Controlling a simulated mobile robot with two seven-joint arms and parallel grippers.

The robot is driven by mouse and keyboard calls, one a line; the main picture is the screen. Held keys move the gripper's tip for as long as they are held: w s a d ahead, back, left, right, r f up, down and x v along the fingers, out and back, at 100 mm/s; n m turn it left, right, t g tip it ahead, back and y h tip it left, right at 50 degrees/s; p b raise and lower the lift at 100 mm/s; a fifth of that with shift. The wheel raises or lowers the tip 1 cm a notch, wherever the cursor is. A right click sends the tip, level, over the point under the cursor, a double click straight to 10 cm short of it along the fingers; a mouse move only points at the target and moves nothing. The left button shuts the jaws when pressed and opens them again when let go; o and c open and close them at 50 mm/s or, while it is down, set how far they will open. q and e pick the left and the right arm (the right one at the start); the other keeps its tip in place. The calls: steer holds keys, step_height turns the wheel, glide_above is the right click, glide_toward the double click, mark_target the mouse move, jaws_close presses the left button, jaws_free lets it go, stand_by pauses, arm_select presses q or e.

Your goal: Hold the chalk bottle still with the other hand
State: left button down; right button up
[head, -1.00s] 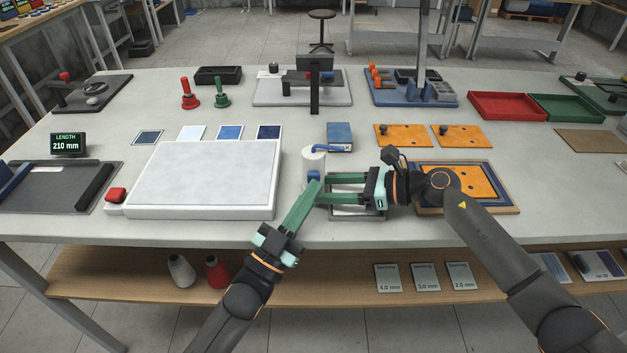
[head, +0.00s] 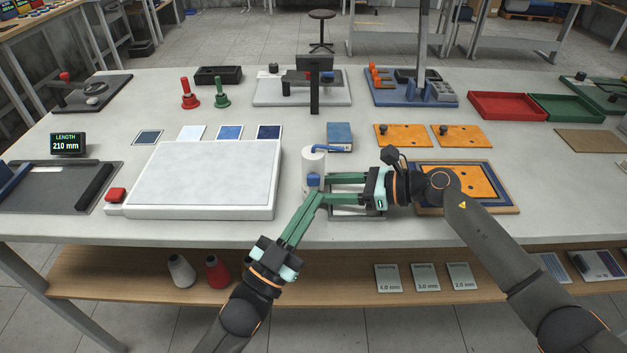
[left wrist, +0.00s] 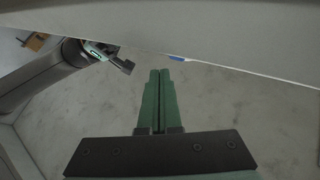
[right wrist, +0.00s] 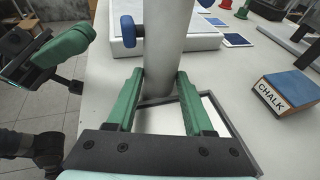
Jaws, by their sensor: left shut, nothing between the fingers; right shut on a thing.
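The chalk bottle is a white upright cylinder (head: 313,160) with a blue spout on top and a blue knob (head: 313,180) on its front side. In the right wrist view the bottle (right wrist: 168,45) stands between the fingers of my right gripper (right wrist: 160,82), which is shut on it. In the head view my right gripper (head: 333,190) reaches it from the right. My left gripper (head: 321,196) is shut and empty, just in front of and below the knob. It looks apart from the bottle. In the left wrist view its fingers (left wrist: 159,74) are together; the bottle is mostly hidden there.
A grey frame (head: 358,214) lies under my right gripper. A large white slab (head: 205,180) with a red button (head: 116,195) lies left of the bottle. A blue box labelled CHALK (right wrist: 274,92) stands behind it. The table's front edge is close to my left gripper.

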arm_select(q)
steer(key=shift+s, duration=2.15)
arm_select(e)
steer(key=o, duration=1.1)
steer(key=shift+c, duration=0.2)
